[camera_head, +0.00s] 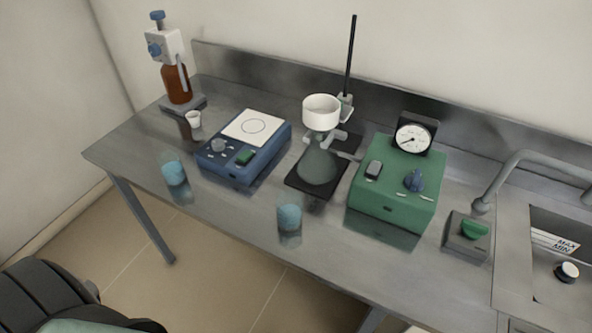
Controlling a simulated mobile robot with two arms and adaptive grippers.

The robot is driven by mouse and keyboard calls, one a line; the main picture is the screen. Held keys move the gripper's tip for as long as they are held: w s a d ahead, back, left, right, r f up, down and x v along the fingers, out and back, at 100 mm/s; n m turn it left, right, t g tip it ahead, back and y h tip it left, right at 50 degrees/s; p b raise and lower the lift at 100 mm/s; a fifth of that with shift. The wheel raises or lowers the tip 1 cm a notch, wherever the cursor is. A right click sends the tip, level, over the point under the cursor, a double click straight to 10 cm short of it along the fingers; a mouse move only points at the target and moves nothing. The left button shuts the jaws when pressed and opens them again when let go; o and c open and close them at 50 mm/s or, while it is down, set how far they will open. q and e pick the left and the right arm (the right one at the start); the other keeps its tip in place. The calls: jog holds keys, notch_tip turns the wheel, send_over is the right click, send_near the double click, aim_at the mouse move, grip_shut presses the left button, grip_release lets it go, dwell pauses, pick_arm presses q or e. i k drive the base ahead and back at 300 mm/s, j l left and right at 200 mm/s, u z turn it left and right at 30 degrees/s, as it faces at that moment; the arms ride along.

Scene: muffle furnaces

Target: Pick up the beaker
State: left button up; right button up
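One beaker (174,173) is at the left, near the front edge, in front of the blue hotplate. The other beaker (289,217) is near the front edge at the middle, left of the green box. The frames do not show which of the two the task means. Neither of my grippers is in view, and nothing touches either beaker.
A dark chair-like shape (45,296) is lower left.

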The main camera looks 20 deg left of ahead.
aim_at(290, 205)
jog(key=u, duration=0.8)
